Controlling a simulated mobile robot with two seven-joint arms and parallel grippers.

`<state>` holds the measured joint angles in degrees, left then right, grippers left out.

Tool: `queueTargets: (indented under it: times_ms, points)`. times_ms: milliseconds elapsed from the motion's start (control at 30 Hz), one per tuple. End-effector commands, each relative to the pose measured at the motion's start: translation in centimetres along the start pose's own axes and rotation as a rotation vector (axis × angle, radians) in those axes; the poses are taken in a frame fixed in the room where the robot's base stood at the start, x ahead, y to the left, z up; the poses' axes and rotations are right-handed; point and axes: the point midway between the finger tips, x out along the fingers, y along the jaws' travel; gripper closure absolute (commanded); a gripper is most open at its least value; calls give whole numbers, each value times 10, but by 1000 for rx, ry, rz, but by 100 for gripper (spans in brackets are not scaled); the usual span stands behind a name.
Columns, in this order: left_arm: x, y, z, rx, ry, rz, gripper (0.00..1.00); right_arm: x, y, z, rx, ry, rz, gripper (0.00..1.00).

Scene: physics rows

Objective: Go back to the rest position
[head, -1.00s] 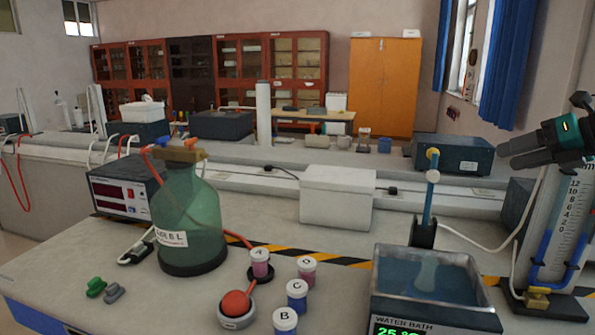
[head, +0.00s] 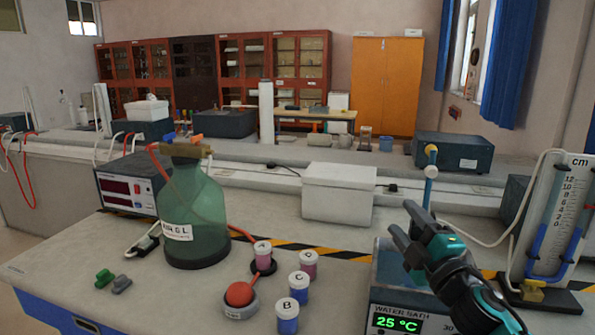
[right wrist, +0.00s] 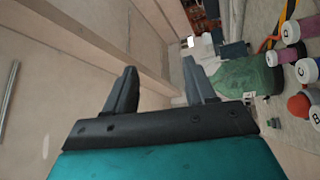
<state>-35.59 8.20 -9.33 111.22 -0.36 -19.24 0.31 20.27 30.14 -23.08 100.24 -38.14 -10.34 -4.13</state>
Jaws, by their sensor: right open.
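My right gripper (head: 411,234) is in the head view at the lower right, in front of the water bath (head: 393,268) and hiding much of it. In the right wrist view its two fingers (right wrist: 158,88) stand apart with nothing between them. My left gripper is not in view.
A green bottle (head: 192,215) stands left of several lidded jars, among them jar B (head: 287,318) and jar C (head: 299,290). A red bulb (head: 239,294) lies beside them. A white box (head: 338,195) is behind. A manometer (head: 555,220) stands at right.

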Motion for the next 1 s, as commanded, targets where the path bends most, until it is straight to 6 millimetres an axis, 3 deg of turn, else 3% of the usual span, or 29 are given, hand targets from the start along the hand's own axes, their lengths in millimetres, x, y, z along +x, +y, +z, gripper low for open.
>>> queueTargets:
  times_ms: [33,167,233,400,600,800,933,1000]
  points:
    - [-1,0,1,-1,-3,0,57,-21,-20,2,120,-95,-32,45]
    - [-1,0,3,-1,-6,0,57,-79,-67,14,394,-364,-142,45]
    - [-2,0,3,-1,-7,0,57,-118,-93,16,529,-515,-224,45]
    - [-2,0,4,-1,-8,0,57,-216,-143,6,790,-843,-438,45]
    - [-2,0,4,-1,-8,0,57,-299,-167,-18,949,-1083,-633,45]
    - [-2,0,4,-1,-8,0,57,-361,-172,-43,1045,-1252,-790,45]
    - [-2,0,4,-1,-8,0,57,-398,-170,-61,1094,-1350,-888,45]
    - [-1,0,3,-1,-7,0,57,-386,-180,-56,1097,-1306,-856,45]
